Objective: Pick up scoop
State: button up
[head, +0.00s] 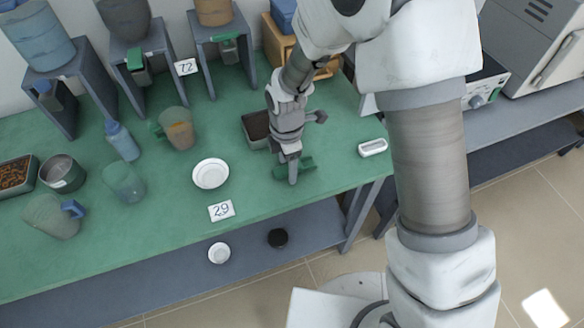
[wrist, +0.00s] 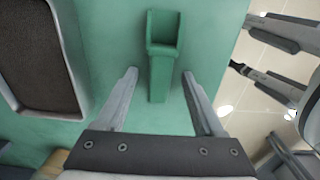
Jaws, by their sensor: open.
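The green scoop (wrist: 163,30) lies on the green table, its square cup toward the top of the wrist view and its handle pointing toward my gripper. In the head view the scoop (head: 307,165) is partly hidden behind my gripper (head: 292,181). My gripper (wrist: 159,76) is open and points down. In the wrist view its two fingers appear on either side of the handle, with a gap on each side. Neither finger appears to touch the scoop. I cannot tell how high the fingertips are above the table.
A tray of dark brown material (wrist: 45,50) sits close left of the scoop. Stands with containers line the back.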

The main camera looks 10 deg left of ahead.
grip_shut()
dwell(0.4)
jog(key=shift+r, duration=0.5)
jog(key=r, duration=0.2)
jog(key=d+r, duration=0.1)
jog(key=r, duration=0.1)
jog(key=shift+w+p, duration=0.1)
jog(key=shift+p, duration=0.25)
jog(key=d+r+p, duration=0.1)
jog(key=d+r, duration=0.5)
jog(key=d, duration=0.4)
jog(key=shift+w+d, duration=0.2)
jog(key=shift+d, duration=0.1)
